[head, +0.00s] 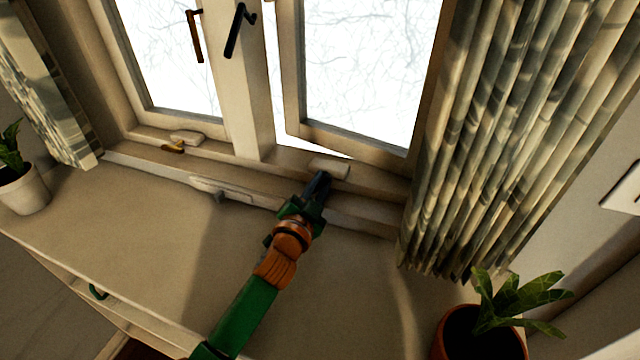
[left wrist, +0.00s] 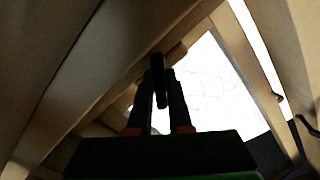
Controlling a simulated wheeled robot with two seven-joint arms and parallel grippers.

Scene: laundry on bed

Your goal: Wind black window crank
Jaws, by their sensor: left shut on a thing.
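The black window crank shows in the left wrist view as a dark bar (left wrist: 158,80) between my gripper's fingers. Its pale housing (head: 330,168) sits on the sill below the right window sash. My left gripper (head: 318,185) is at that housing in the head view and is shut on the crank. The gripper hides most of the crank there. In the left wrist view the left gripper (left wrist: 160,102) has one finger on each side of the crank. The right window sash (head: 293,75) stands ajar. My right gripper is not in view.
A brown crank (head: 174,148) lies by the left window. A black latch handle (head: 236,32) and a brown one (head: 194,36) are on the frames. A curtain (head: 480,120) hangs close right of the crank. A potted plant (head: 480,335) stands front right, another (head: 22,185) far left.

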